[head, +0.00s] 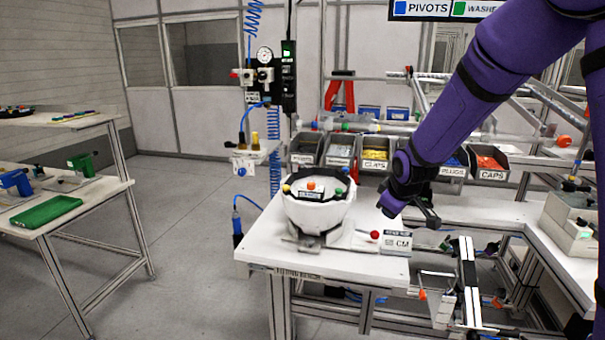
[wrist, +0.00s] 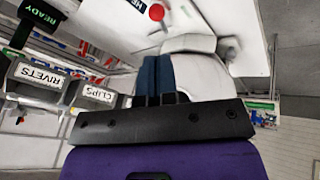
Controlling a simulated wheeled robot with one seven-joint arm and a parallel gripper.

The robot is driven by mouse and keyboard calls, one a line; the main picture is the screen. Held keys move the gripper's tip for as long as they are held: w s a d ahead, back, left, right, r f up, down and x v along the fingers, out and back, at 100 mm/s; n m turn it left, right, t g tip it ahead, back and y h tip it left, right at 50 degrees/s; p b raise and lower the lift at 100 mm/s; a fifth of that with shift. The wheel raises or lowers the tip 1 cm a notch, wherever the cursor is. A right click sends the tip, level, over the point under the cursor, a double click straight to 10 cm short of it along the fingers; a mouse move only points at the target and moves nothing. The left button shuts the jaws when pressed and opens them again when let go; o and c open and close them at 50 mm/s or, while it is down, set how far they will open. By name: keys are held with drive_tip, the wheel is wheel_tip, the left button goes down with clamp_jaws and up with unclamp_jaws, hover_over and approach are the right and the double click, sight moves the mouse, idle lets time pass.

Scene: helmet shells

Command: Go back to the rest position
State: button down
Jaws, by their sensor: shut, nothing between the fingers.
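The white helmet shell (head: 318,213) sits on a fixture on the white workbench (head: 280,258), with small coloured parts at its top. My gripper (head: 390,208) hangs from the purple arm, to the right of the shell and apart from it, above the bench's right part. In the wrist view its two blue fingers (wrist: 156,72) are together with nothing between them. The shell (wrist: 200,78) shows beyond and beside the fingers there, partly hidden by them and the black gripper body.
Bins of small parts, including a clips bin (head: 375,155) and a caps bin (head: 487,163), line the back. A red button (head: 374,235) and a "CM" block (head: 397,243) are on the bench below my gripper. A side table (head: 90,205) with a green tray stands left. The floor between is clear.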

drive_tip(key=s+d+r+m, duration=0.2)
drive_tip(key=s+r, duration=0.7)
drive_tip(key=r, duration=0.1)
drive_tip(key=s+r+m, duration=0.3)
drive_tip(key=s+r, duration=0.1)
drive_tip(key=s, duration=0.9)
drive_tip(key=s+d+r+m, duration=0.1)
drive_tip(key=s+r+m, duration=0.2)
drive_tip(key=s, duration=1)
drive_tip(key=shift+r+g, duration=0.3)
drive_tip(key=shift+r, duration=0.15)
